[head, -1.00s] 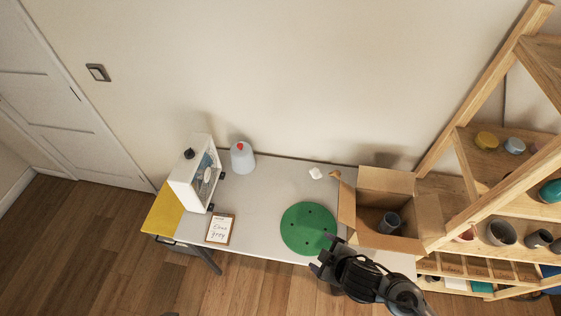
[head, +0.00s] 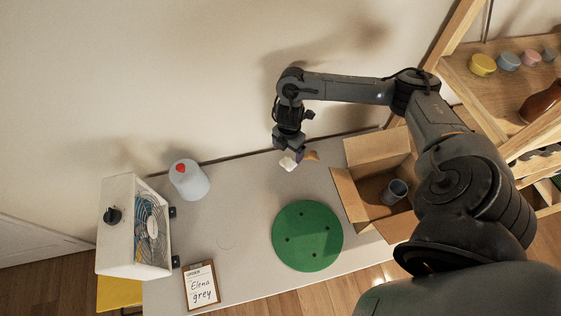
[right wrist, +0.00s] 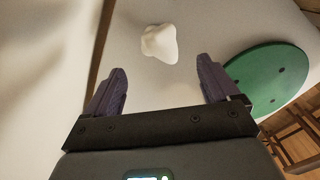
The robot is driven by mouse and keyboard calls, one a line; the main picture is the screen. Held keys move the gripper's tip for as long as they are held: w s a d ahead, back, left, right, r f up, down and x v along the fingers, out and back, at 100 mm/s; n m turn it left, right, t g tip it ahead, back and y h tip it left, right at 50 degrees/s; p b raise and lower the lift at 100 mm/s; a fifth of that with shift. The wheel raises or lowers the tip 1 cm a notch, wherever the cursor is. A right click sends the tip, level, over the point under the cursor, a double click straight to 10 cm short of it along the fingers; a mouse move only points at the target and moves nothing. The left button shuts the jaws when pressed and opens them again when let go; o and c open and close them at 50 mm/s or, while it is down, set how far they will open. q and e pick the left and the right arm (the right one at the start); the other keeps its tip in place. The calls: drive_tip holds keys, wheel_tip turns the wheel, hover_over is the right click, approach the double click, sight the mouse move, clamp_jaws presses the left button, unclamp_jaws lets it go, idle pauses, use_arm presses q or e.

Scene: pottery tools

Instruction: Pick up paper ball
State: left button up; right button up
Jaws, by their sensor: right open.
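The white paper ball (head: 288,164) lies on the grey table near its wall-side edge. In the right wrist view the paper ball (right wrist: 159,43) is ahead of the fingers, roughly midway between them and beyond their tips. My right gripper (head: 290,155) is close to the paper ball in the head view, pointing down. In the right wrist view my right gripper (right wrist: 162,78) has its two fingers wide apart with nothing between them. My left gripper is not in view.
A green disc (head: 307,236) lies on the table (head: 235,225). An open cardboard box (head: 345,193) holding a dark cup (head: 395,190) stands to its right. A small brown object (head: 312,155) is beside the paper ball. A jug (head: 189,180), a fan unit (head: 120,240) and a clipboard (head: 201,287) are at left.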

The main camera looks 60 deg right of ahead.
sight(289, 160)
drive_tip(key=f, duration=0.3)
drive_tip(key=shift+s+a+f, duration=0.15)
drive_tip(key=shift+s+f, duration=0.1)
drive_tip(key=shift+f, duration=0.1)
drive_tip(key=shift+d+f+b, duration=0.2)
drive_tip(key=shift+f+b, duration=0.15)
drive_tip(key=shift+f, duration=1.1)
drive_tip(key=shift+d+f+b, duration=0.15)
drive_tip(key=shift+f+b, duration=0.2)
drive_tip(key=shift+f, duration=1.05)
drive_tip(key=shift+c, duration=0.4)
drive_tip(key=c, duration=1)
